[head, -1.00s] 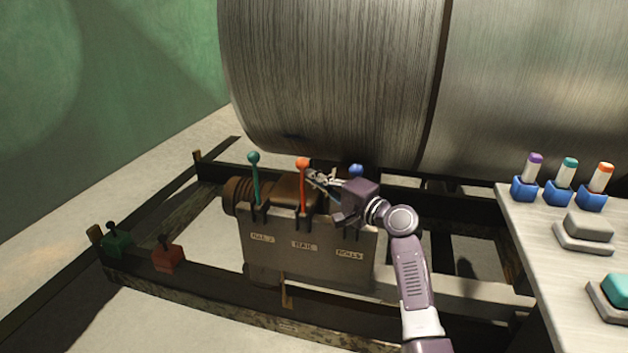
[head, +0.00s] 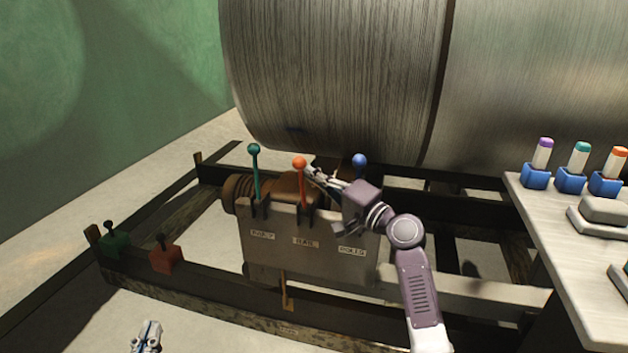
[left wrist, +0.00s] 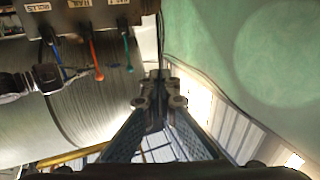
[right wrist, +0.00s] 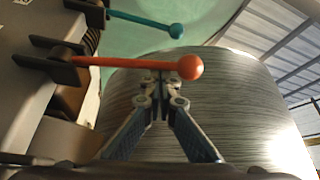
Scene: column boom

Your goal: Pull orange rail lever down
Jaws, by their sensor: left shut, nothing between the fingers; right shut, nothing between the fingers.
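The orange rail lever (head: 302,185) stands upright with a round knob in the middle slot of the grey lever box (head: 270,265). In the right wrist view the orange lever (right wrist: 130,62) crosses just beyond my fingertips. My right gripper (head: 313,172) is shut and empty just right of the lever's knob; I cannot tell whether it touches it. My left gripper (head: 150,328) is shut and empty at the bottom edge of the head view, well below and left of the box. The left wrist view shows the orange lever (left wrist: 94,58) apart from it, to the left.
A teal lever (head: 256,172) stands left of the orange one, a blue-knobbed lever (head: 360,160) right of it, behind my right arm. A pale console (head: 540,220) with switches is at right. Small green (head: 115,244) and red (head: 165,257) boxes sit at left.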

